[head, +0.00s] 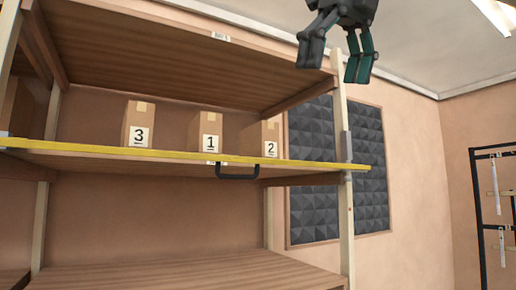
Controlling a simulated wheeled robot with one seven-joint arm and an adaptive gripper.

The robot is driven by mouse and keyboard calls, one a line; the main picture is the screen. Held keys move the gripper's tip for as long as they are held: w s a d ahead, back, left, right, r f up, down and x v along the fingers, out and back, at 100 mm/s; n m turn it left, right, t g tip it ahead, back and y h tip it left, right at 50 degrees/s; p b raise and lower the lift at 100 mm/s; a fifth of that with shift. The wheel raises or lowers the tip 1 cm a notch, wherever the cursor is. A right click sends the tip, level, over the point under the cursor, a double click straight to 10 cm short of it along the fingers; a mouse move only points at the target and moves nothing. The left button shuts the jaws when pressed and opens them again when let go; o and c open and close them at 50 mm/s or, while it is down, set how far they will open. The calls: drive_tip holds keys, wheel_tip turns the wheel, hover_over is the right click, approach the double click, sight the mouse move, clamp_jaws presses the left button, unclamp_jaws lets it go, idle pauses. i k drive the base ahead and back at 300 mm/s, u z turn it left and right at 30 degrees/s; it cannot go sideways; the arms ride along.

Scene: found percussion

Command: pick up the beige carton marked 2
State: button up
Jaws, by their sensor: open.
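The beige carton marked 2 (257,136) stands upright on the middle shelf, at the right end of a row of cartons. Its lower edge is hidden behind the yellow front rail. My gripper (335,66) hangs at the top of the head view, right of the carton and higher in the picture. Its dark fingers are open, with nothing between them. It is apart from the carton.
Beige cartons marked 1 (207,128) and 3 (139,124) stand left of it. A yellow rail (120,153) with a black handle (238,176) runs along the shelf front. A pale upright post (344,215) is at the right. The lower shelf (190,274) looks clear.

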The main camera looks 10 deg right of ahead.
sight(261, 140)
drive_tip(key=i, duration=1.35)
drive_tip(key=u, duration=0.05)
